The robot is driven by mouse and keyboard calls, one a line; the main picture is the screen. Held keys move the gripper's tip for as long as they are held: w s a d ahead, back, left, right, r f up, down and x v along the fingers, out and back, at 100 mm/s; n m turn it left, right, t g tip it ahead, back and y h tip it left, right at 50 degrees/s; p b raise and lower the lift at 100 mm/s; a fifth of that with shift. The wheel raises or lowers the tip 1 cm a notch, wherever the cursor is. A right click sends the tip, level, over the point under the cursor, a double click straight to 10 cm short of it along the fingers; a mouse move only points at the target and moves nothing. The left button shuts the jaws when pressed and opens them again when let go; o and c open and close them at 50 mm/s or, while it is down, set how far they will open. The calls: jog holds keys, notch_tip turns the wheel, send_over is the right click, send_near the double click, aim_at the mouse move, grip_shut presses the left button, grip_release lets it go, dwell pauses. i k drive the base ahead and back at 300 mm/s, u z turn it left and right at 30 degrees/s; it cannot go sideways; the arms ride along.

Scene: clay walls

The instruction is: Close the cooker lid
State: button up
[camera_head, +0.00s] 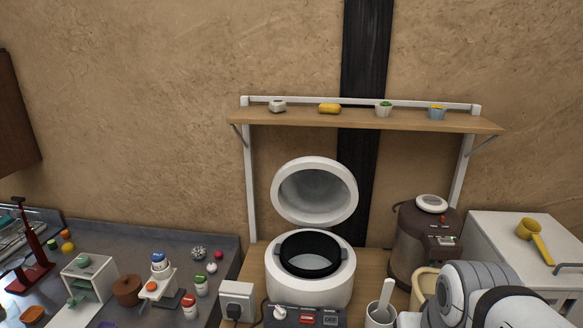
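The white cooker (309,290) stands on a wooden counter in the lower middle of the head view, with a black inner pot (285,252) in it. Its round white lid (315,218) is up, tilted back behind the opening, with its grey inner face towards me. Part of my own white and grey arm shows at the lower right. My gripper is not in view.
A brown appliance (417,258) stands right of the cooker. A cup with a utensil (380,314), a dark switch panel (318,318) and a white socket box (237,301) are near its front. A wooden shelf (365,119) with small items hangs above the lid. Clutter covers the left counter (125,238).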

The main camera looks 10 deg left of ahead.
aim_at(315, 191)
jog(key=z, duration=1.1)
jog(key=k, duration=1.3)
jog(key=u, duration=1.05)
jog(key=i, duration=1.7)
jog(key=u, duration=0.1)
